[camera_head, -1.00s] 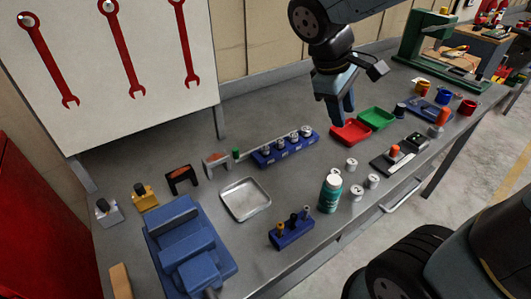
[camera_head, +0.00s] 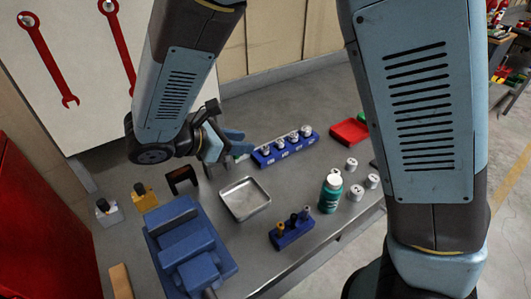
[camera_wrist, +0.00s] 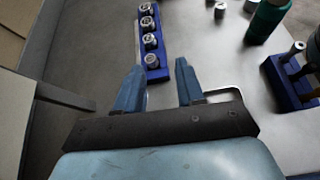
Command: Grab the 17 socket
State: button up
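Several silver sockets stand in a row in a blue rack (camera_head: 262,160) near the back of the bench. In the wrist view the same rack (camera_wrist: 165,72) runs away from me, with sockets such as the nearest one (camera_wrist: 152,61) upright in it. The size labels are too small to read, so I cannot tell which socket is the 17. My gripper (camera_head: 240,142) is left of the rack, above the bench.
A metal tray (camera_head: 262,208) lies in front of the gripper. A blue vise (camera_head: 190,250) is at the front left. My arm hides the bench's right side.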

jog(key=s+a+f+n+t, duration=0.2)
jog(key=a+n, duration=0.1)
jog(key=a, duration=0.2)
send_near(263, 150)
jog(key=shift+w+d+f, duration=0.1)
jog(key=shift+w+d, duration=0.35)
jog(key=shift+w, duration=0.15)
jog(key=shift+w+d+f, duration=0.15)
jog(key=shift+w+d, duration=0.3)
jog(key=shift+w, duration=0.2)
jog(key=shift+x, duration=2.8)
jog(key=shift+s+d+f, duration=0.1)
jog(key=shift+s+f, duration=0.05)
jog(key=shift+f, duration=0.1)
jog(key=shift+c, duration=0.4)
jog(key=shift+s+f, duration=0.1)
grip_shut()
